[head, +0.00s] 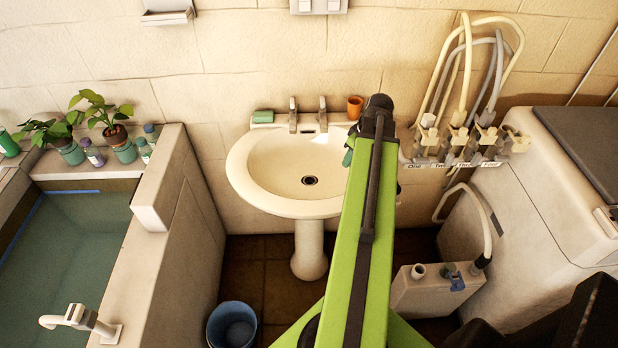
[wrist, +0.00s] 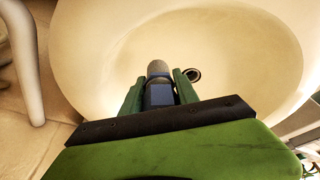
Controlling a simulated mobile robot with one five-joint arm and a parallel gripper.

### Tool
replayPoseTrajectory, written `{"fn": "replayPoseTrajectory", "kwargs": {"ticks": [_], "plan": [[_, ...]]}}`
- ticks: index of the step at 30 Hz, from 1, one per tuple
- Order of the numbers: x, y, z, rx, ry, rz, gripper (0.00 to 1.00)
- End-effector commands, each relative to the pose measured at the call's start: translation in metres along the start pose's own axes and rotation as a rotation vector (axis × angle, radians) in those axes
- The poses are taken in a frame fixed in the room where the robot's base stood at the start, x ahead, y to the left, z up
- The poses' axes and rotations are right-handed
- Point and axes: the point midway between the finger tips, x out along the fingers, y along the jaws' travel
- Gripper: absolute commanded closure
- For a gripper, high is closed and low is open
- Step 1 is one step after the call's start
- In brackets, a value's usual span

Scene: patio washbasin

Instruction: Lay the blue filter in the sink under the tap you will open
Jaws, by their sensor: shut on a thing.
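My gripper (wrist: 160,82) is shut on the blue filter (wrist: 159,94), a small dark blue piece with a greyish rounded end. In the wrist view it is over the sink bowl (wrist: 240,45), with the drain (wrist: 193,75) just to its right. I cannot tell whether the filter touches the bowl. In the head view the pale sink (head: 265,192) stands against the wall, and my arm covers its right side and hides the filter. Two taps, a left one (head: 293,115) and a right one (head: 322,115), stand at the sink's back edge.
A green soap bar (head: 263,117) and an orange cup (head: 355,107) flank the taps. Several hose valves (head: 458,140) are on the wall at right, above a pale canister (head: 435,295). A blue bucket (head: 232,326) stands on the floor. A water-filled basin (head: 75,240) is at left.

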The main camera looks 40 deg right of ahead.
Motion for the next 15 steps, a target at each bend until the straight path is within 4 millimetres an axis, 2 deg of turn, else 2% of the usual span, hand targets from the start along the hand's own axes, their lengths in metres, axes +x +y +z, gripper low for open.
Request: {"fn": "replayPoseTrajectory", "kwargs": {"ticks": [3, 9, 12, 15], "plan": [[0.032, -0.003, -0.025, -0.013, 0.0, -0.003, 1.0], [0.078, -0.009, -0.071, -0.021, 0.0, -0.005, 1.0], [0.092, -0.011, -0.088, -0.021, 0.0, -0.005, 1.0], [0.098, -0.013, -0.097, -0.021, 0.0, -0.005, 1.0]]}}
